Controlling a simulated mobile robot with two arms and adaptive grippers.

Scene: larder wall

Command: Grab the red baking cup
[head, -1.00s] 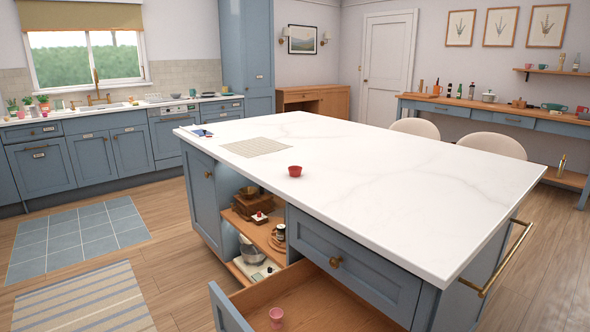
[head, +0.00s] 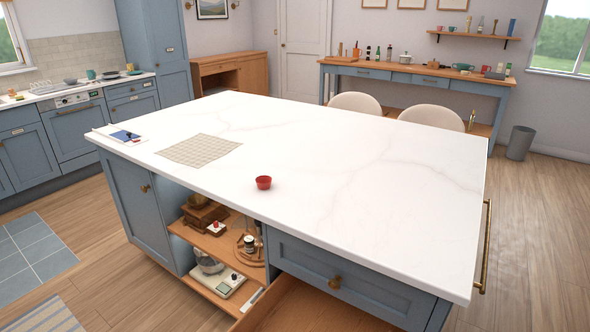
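The red baking cup (head: 264,183) is a small round cup standing upright on the white marble top of the kitchen island (head: 330,150). It sits near the island's front edge, to the right of a beige checked mat (head: 199,150). Nothing touches the cup. Neither of my grippers shows in the head view.
Below the cup, an open drawer (head: 290,308) juts out from the island. Open shelves (head: 222,243) beside it hold a wooden grinder and a kitchen scale. A blue item on a white board (head: 126,136) lies at the island's left corner. The marble around the cup is clear.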

